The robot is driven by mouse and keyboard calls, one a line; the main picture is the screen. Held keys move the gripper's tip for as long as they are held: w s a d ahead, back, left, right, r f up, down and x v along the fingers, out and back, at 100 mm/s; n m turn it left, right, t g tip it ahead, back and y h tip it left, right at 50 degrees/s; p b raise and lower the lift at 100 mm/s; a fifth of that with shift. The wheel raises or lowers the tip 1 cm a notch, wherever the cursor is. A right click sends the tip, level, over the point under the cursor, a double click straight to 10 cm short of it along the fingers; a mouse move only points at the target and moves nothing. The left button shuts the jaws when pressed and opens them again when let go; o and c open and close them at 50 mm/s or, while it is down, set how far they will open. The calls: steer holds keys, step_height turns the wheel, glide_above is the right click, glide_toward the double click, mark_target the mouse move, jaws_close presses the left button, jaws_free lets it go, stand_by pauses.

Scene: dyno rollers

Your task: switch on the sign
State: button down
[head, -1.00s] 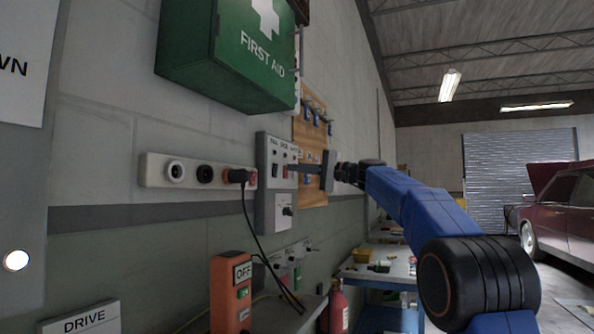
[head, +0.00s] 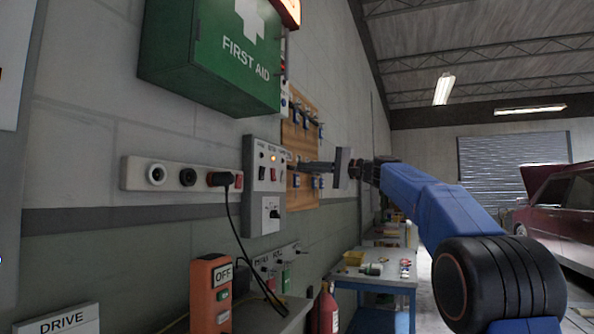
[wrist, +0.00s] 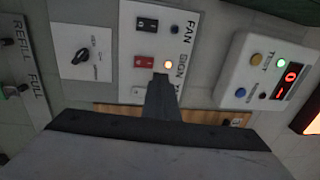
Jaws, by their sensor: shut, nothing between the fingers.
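The grey switch panel (head: 250,185) is on the wall left of my gripper (head: 301,167). Contact cannot be told.
A green first aid box (head: 215,55) juts out above the panel. A socket strip (head: 135,173) with a plugged black cable is to the left. An orange OFF box (head: 210,290), a red extinguisher (head: 325,312) and a blue workbench (head: 370,281) stand below.

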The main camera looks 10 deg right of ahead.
steer(key=shift+s+d+r, duration=0.2)
steer(key=shift+s+d, duration=0.6)
steer(key=shift+d, duration=0.3)
steer(key=shift+s+d+r, duration=0.2)
steer(key=shift+s+d, duration=0.55)
steer(key=shift+d, duration=0.3)
steer(key=s+a+f+n+g+h, duration=0.15)
steer(key=s+a+f+h, duration=0.25)
steer(key=s+f, duration=0.75)
steer(key=s+a+f+g+h, duration=0.2)
steer(key=s+a+f+h, duration=0.2)
steer(key=s+f, duration=0.8)
steer(key=s+d+f+n+g+h, duration=0.1)
steer(key=s+d+f+h, duration=0.1)
steer(key=s+f, duration=0.6)
steer(key=s+d+f+n+h, duration=0.2)
steer(key=s+f, duration=0.7)
steer(key=f, duration=0.7)
steer(key=s+d+f+n+g+h, duration=0.1)
steer(key=s+d+f+n+h, duration=0.1)
steer(key=s+f, duration=0.7)
step_height(320, 180, down, 4)
steer(key=shift+s+d+r+g+h, duration=0.2)
steer(key=shift+d+g+h, duration=0.15)
steer(key=shift+d+h, duration=0.55)
steer(key=shift+n, duration=0.25)
